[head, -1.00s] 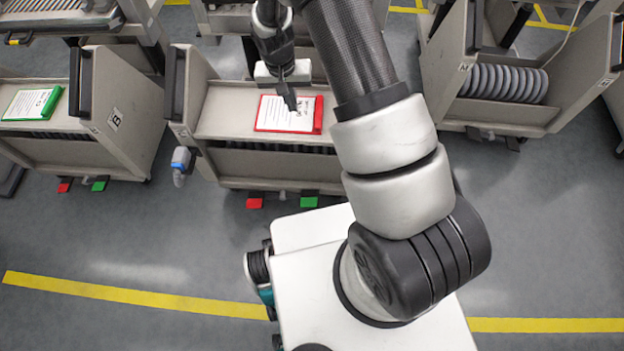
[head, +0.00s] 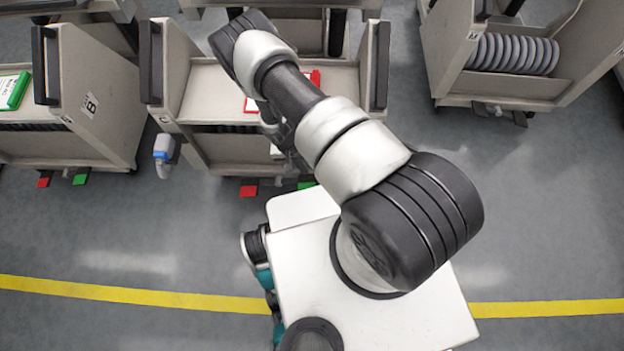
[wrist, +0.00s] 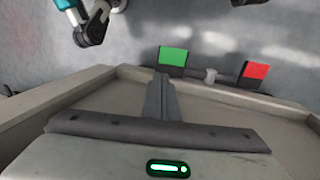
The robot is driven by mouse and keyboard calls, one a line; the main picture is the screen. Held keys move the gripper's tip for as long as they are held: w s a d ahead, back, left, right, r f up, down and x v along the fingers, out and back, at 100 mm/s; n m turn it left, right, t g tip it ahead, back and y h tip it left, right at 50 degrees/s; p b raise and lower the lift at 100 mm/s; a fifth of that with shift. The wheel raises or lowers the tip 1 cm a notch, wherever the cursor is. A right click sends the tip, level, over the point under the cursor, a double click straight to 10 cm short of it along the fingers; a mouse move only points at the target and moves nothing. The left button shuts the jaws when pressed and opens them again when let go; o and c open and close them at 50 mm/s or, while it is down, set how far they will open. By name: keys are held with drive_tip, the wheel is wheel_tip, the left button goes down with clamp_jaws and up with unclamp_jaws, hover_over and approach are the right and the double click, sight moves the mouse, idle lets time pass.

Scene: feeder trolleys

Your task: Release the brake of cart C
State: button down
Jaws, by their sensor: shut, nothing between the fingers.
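The middle cart (head: 208,95) stands ahead of my base; its letter is too small to read, so I cannot confirm it is cart C. At its foot are a red pedal (head: 249,190) and a green pedal (head: 306,185), the green one partly covered by my body. The wrist view shows the green pedal (wrist: 174,57) just beyond my fingertips and the red pedal (wrist: 256,72) to the right. My gripper (wrist: 160,80) is shut and empty, pointing toward the green pedal and apparently apart from it. In the head view my arm mostly hides it.
A cart marked B (head: 90,103) stands at left, with its own pedals. Another cart holding grey discs (head: 512,53) is at right. A blue-and-white bottle (head: 163,150) hangs beside the middle cart. Floor nearer me is open.

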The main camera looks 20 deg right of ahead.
drive_tip(key=b, duration=0.5)
approach(315, 183)
drive_tip(key=x, duration=0.4)
drive_tip(key=s+x, duration=0.1)
drive_tip(key=x, duration=0.1)
drive_tip(key=shift+a+f, duration=0.1)
drive_tip(key=shift+f, duration=0.1)
drive_tip(key=shift+s+d+f+y, duration=0.2)
drive_tip(key=shift+d+f+y, duration=0.15)
drive_tip(key=shift+f, duration=0.1)
drive_tip(key=shift+y, duration=0.35)
drive_tip(key=f, duration=0.2)
drive_tip(key=d+f, duration=0.1)
drive_tip(key=f, duration=0.2)
drive_tip(key=shift+s+d+f, duration=0.2)
drive_tip(key=shift+d, duration=0.05)
